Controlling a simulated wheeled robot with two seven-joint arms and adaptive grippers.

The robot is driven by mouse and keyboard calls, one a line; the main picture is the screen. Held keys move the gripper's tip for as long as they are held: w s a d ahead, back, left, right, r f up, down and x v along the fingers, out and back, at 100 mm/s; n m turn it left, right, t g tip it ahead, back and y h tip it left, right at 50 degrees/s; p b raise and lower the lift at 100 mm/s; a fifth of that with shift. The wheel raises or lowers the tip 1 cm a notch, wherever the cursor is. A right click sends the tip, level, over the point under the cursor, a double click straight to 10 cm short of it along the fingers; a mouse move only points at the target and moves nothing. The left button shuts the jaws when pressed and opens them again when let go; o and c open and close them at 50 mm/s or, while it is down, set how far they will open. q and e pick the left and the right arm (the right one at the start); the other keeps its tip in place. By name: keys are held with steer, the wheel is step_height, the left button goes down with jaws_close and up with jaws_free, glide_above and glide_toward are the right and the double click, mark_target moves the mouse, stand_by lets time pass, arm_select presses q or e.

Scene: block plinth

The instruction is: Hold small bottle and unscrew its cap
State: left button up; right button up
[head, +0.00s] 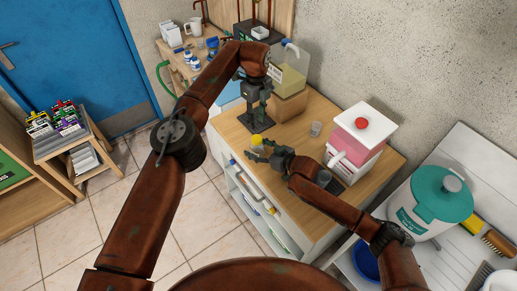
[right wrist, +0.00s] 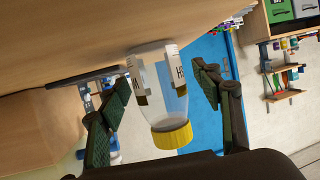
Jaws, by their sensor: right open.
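A small clear bottle with a white printed label (right wrist: 175,72) and a yellow cap (head: 257,141) stands near the front edge of the wooden counter. In the right wrist view it appears upside down, with its yellow cap (right wrist: 172,135) toward the camera. My right gripper (head: 257,152) is open beside the bottle. In the right wrist view its two fingers lie either side of the bottle, with visible gaps. My left gripper (head: 257,103) points down above a dark flat plate (head: 262,123), behind the bottle. Whether its fingers are apart is too small to tell.
A small clear cup (head: 316,129) and a pink-and-white dispenser (head: 360,135) stand right of the grippers. A teal-lidded tub (head: 435,200) is at far right.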

steer(key=shift+c, duration=0.2)
steer(key=c, duration=1.2)
steer(key=o, duration=1.2)
steer(key=v, duration=1.2)
